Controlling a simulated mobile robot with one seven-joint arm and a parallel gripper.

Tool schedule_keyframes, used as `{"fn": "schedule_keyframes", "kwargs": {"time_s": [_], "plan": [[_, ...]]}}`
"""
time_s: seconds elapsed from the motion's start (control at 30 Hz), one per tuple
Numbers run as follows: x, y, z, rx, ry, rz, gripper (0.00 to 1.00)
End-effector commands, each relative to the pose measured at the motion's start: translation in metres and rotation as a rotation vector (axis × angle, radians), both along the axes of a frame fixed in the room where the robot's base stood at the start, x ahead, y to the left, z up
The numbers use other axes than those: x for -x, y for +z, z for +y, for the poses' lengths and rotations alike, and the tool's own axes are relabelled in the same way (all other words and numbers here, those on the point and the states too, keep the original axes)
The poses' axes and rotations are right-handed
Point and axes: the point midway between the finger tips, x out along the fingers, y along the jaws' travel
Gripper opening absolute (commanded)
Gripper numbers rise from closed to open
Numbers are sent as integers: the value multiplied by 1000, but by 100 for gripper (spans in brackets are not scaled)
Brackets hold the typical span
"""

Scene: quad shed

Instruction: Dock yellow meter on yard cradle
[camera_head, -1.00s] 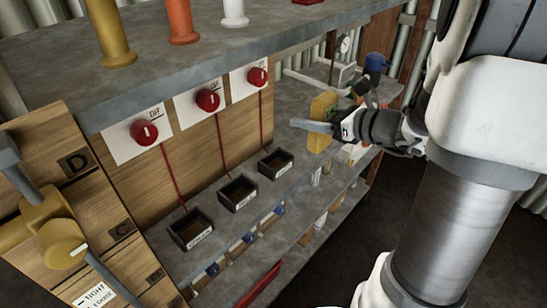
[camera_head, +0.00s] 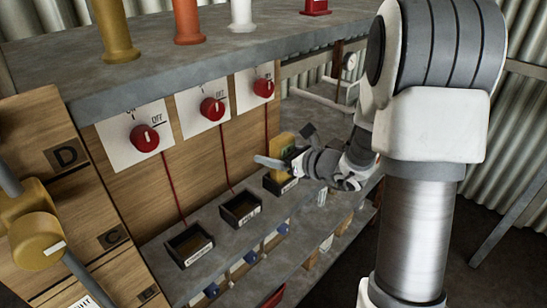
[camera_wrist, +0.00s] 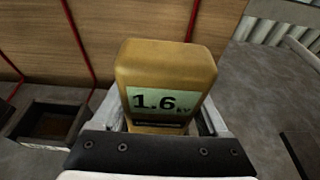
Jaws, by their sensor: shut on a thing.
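My gripper (camera_head: 282,161) is shut on the yellow meter (camera_head: 281,145). In the wrist view the meter (camera_wrist: 165,72) stands between the two fingers and its display reads 1.6 with a small unit. In the head view the meter is above or at the rightmost of three dark open cradles (camera_head: 279,187). My gripper partly hides that cradle, so I cannot tell whether the meter touches it. The middle cradle (camera_head: 240,222) and left cradle (camera_head: 190,258) look empty. Their labels are too small to read. One empty cradle also shows at the left of the wrist view (camera_wrist: 40,142).
Three red knobs on white plates, such as the left knob (camera_head: 145,138), are on the wooden back panel, with red cords running down from them. A grey upper shelf (camera_head: 215,62) overhangs the grey lower shelf (camera_head: 215,243). A yellow valve (camera_head: 38,240) is at the left.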

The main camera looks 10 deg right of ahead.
Motion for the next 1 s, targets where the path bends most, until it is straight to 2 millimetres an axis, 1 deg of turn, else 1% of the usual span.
{"fn": "schedule_keyframes", "kwargs": {"time_s": [0.23, 0.37, 0.4, 0.5, 0.73, 0.87, 1.0], "plan": [[0, 0, 0, -1, 0, -3, 0], [0, -5, 0, 0, 1, -4, 0], [0, -4, 0, 0, 0, -2, 82], [0, -3, 0, 0, 0, -1, 100], [0, -3, 0, 0, 0, -1, 100], [0, 3, 0, 0, 0, -2, 100], [20, 10, -15, 0, -4, -1, 100]]}}
